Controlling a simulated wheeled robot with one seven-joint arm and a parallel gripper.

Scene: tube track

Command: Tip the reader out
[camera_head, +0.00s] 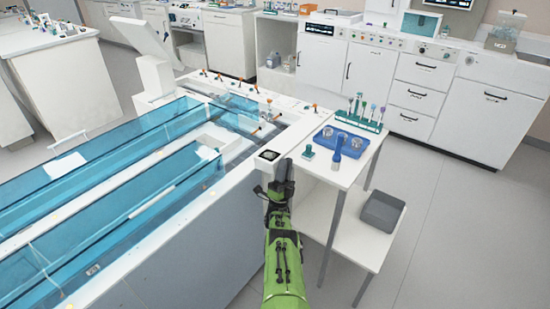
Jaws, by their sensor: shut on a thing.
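A small dark square unit with a pale mark on its face, which looks like the reader (269,155), is at the near right end of the white tank top. My gripper (284,170), at the end of my green arm, is right beside its right and near side. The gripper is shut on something. Its fingers and wrist hide the contact, so I cannot clearly see the grip. The unit looks level with the white surface around it; I cannot tell whether it is tilted.
Long blue-walled water tanks (120,215) fill the left. A white side table (325,172) stands at the right with a blue tray (341,142) and a rack of tools (360,120). A grey box (382,211) sits on its lower shelf. Open floor lies further right.

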